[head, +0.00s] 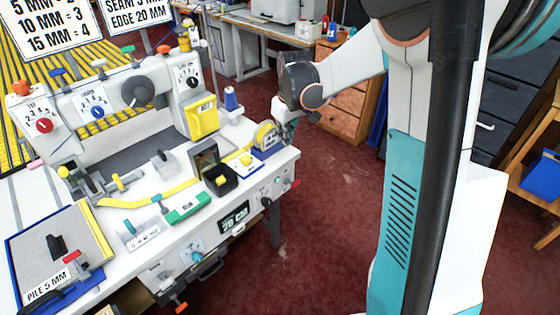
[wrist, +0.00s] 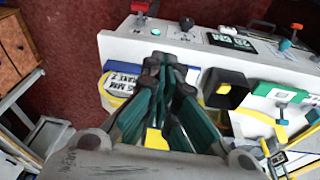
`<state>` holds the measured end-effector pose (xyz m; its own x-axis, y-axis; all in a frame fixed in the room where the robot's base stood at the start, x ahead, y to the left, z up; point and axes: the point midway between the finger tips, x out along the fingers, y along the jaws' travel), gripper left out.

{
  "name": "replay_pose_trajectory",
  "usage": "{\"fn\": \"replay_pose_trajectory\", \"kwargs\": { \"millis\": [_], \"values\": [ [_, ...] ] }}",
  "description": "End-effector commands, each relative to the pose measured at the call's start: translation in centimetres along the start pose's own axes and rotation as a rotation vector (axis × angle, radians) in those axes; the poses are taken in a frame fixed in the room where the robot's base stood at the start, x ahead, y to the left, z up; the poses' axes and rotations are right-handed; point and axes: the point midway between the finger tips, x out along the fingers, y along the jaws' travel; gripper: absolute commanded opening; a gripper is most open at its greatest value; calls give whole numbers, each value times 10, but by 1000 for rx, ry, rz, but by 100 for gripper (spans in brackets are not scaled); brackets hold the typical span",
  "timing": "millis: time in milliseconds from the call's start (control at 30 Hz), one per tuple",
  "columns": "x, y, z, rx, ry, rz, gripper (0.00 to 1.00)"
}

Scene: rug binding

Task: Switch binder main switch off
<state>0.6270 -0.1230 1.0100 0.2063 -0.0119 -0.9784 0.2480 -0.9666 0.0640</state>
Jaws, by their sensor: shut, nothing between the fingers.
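The binder bench (head: 225,165) is white, with controls along its front panel. Near its right end, the head view shows a small grey switch (head: 278,181) with a green mark, and a red knob (head: 296,183) at the corner. I cannot tell for certain which is the main switch. My gripper (wrist: 167,66) is shut and empty, above the bench's right end.
The panel carries a dark display (head: 234,217). A wooden drawer unit (head: 342,95) stands behind. Red floor (head: 325,205) is clear right of the bench.

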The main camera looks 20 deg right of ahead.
Motion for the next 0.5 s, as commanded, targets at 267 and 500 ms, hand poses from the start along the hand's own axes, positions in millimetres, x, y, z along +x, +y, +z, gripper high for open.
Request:
{"fn": "replay_pose_trajectory", "kwargs": {
  "millis": [267,500],
  "values": [
    [78,39,-10,-40,-63,-33,0],
    [135,61,-8,-71,-105,-63,0]
  ]
}}
